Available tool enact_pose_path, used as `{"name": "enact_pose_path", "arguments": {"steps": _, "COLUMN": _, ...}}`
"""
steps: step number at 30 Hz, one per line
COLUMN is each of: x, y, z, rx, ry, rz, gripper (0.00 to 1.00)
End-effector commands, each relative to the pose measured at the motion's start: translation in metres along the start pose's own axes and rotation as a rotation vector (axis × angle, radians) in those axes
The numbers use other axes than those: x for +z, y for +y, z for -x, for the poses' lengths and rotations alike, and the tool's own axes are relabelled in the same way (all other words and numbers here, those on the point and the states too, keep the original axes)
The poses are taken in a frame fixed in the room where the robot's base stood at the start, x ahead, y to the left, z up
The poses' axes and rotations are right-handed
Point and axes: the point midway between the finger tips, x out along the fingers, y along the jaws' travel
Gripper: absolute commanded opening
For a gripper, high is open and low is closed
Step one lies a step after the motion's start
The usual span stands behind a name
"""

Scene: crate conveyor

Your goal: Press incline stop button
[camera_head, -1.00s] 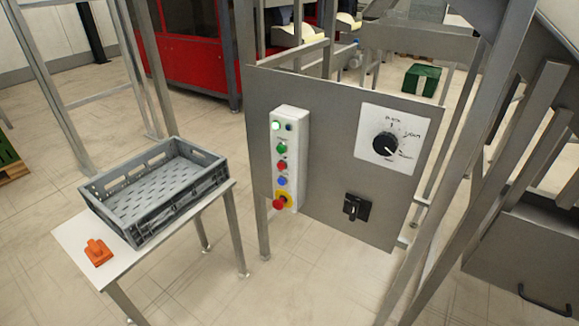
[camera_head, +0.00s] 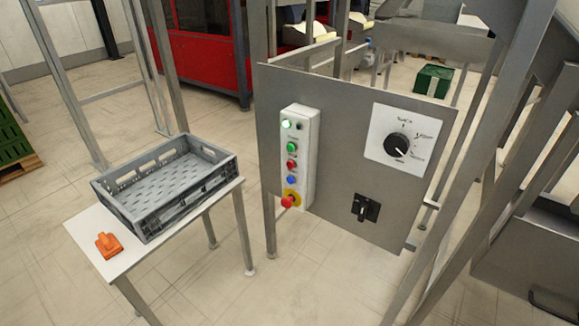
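A grey control panel (camera_head: 340,200) stands upright near the middle of the head view. A white button box (camera_head: 309,150) is on its left part. From top to bottom it has a lit green-white lamp (camera_head: 287,124), a green button (camera_head: 291,147), a red button (camera_head: 291,164), a blue button (camera_head: 291,180) and a red mushroom button (camera_head: 288,202) on a yellow base. The labels are too small to read, so I cannot tell which one is the incline stop. My gripper does not show in this view.
A black rotary dial (camera_head: 398,145) and a black switch (camera_head: 364,208) are also on the panel. A grey crate (camera_head: 140,235) and an orange object (camera_head: 108,245) sit on a white table (camera_head: 90,228) at left. Metal posts stand at right. Floor shows before the panel.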

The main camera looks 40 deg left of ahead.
Motion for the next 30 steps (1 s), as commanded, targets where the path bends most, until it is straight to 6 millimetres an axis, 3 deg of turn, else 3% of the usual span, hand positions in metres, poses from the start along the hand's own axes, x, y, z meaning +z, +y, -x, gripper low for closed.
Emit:
{"name": "enact_pose_path", "arguments": {"steps": 11, "x": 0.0, "y": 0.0, "z": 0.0, "rx": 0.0, "ry": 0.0, "rz": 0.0, "gripper": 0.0}}
{"name": "enact_pose_path", "arguments": {"steps": 30, "x": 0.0, "y": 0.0, "z": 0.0, "rx": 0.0, "ry": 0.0, "rz": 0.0, "gripper": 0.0}}
